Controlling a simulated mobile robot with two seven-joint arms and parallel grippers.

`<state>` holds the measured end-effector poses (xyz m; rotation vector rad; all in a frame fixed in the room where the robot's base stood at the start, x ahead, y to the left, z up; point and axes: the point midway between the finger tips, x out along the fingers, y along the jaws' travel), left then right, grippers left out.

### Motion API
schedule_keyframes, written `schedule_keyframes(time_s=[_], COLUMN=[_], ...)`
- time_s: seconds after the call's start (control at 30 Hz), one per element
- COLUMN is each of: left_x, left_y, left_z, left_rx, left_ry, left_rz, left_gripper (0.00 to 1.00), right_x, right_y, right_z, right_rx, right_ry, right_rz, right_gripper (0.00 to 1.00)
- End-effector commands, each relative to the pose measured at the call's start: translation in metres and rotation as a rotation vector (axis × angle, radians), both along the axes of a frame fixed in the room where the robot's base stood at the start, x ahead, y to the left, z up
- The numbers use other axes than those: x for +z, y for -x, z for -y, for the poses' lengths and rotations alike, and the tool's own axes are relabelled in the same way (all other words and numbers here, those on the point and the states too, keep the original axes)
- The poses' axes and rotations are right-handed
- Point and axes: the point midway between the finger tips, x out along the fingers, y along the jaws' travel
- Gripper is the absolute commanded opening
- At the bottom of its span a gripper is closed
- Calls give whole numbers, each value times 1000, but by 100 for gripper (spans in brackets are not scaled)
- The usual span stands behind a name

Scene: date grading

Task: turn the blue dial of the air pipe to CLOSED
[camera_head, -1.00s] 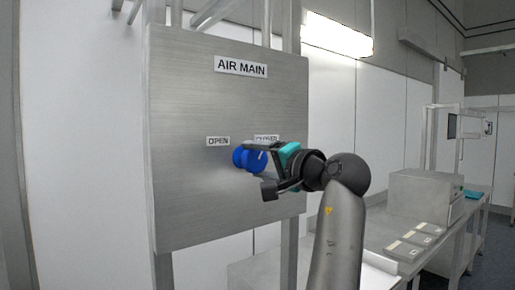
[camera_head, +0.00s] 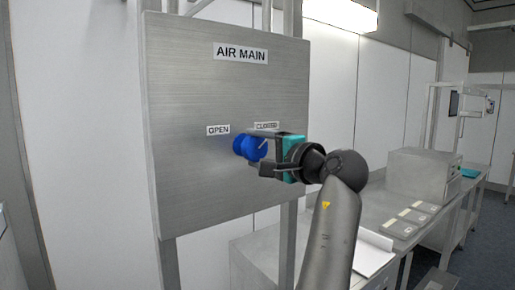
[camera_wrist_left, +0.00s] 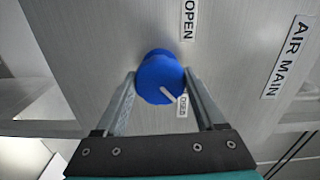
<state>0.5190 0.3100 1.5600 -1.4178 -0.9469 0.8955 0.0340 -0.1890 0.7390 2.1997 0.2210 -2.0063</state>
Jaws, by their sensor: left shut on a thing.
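The blue dial (camera_head: 246,147) sticks out from the steel AIR MAIN panel (camera_head: 190,190). It sits below and between the OPEN label (camera_head: 218,130) and the CLOSED label (camera_head: 266,126). My left gripper (camera_head: 256,152) is shut on the dial, with one finger on each side. In the left wrist view the dial (camera_wrist_left: 158,72) lies between the two fingers. Its white pointer line (camera_wrist_left: 168,95) points at the CLOSED label (camera_wrist_left: 182,106). A finger partly covers the CLOSED label in the head view. My right gripper is not in view.
Right of the panel is a steel bench (camera_head: 372,212) with a box-shaped metal unit (camera_head: 420,175) and several flat grey items (camera_head: 408,222). Posts hold the panel up, and a white wall is behind it. The space in front of the panel's left part is clear.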

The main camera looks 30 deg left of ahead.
Motion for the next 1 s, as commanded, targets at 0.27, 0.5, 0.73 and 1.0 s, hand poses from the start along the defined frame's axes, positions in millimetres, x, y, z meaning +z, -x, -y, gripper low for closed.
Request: schedule_keyframes(time_s=[0.27,0.5,0.73,1.0], left_x=[0,0,-1,-3], left_y=[0,0,2,22], left_z=[0,0,6,55], left_rx=[1,1,-2,-5], left_ry=[-3,-2,-1,1], left_rz=[-4,-2,0,1], left_gripper=[86,100,100,100], right_x=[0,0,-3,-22], right_y=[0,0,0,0], right_z=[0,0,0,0], right_rx=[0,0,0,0], right_ry=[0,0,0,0], right_rz=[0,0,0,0], right_gripper=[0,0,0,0])
